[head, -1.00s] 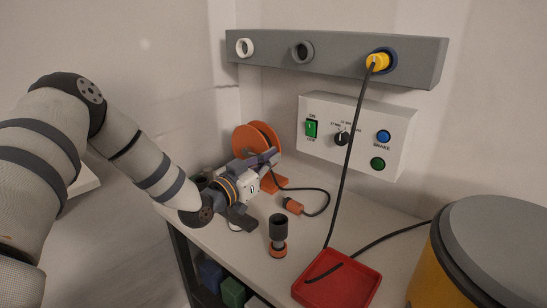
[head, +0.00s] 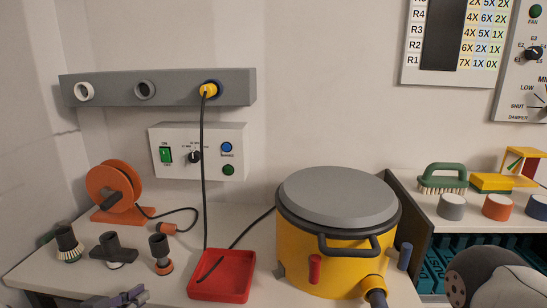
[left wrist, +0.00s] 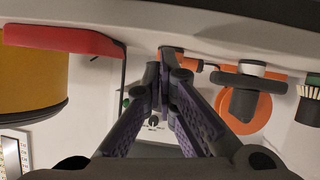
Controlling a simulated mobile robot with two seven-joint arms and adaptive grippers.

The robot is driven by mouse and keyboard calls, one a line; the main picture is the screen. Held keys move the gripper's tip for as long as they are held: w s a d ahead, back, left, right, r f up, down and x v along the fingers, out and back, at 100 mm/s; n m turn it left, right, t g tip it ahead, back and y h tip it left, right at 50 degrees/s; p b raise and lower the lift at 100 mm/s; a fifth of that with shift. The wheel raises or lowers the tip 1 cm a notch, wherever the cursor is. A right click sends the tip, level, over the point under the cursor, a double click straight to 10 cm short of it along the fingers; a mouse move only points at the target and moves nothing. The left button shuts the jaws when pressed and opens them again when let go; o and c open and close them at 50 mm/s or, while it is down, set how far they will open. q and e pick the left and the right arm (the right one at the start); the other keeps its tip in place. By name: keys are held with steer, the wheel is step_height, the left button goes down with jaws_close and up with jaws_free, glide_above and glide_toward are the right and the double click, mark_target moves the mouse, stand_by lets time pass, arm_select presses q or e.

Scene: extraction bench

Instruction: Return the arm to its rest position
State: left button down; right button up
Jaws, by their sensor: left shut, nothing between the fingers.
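My left gripper (head: 124,299) shows only in part at the bottom edge of the head view, low in front of the bench. In the left wrist view my left gripper (left wrist: 160,82) has its purple-grey fingers together with nothing between them. The rest of my left arm is out of the head view. The dark nozzles, including the flat one (head: 113,247), stand on the bench beyond the gripper, apart from it. My right gripper is not in view.
The bench holds an orange cable reel (head: 115,186), a red tray (head: 222,288) and a yellow canister (head: 325,263) with a grey lid. A black cable runs from the yellow plug (head: 209,90) in the wall rail (head: 180,87) to the tray. A control box (head: 213,135) hangs below.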

arm_select(q)
steer(key=s+d+f+g, duration=0.35)
steer(key=s+f, duration=0.35)
steer(key=s, duration=0.3)
steer(key=s+d+f+g, duration=0.35)
steer(key=s+f, duration=0.35)
steer(key=s, duration=0.3)
steer(key=s+g+y, duration=0.2)
steer(key=s+g, duration=0.6)
steer(key=s, duration=1.5)
steer(key=shift+s+a+f+n+g+y, duration=0.3)
steer(key=shift+s+a+f+n, duration=0.05)
steer(key=shift+s+a+n, duration=0.1)
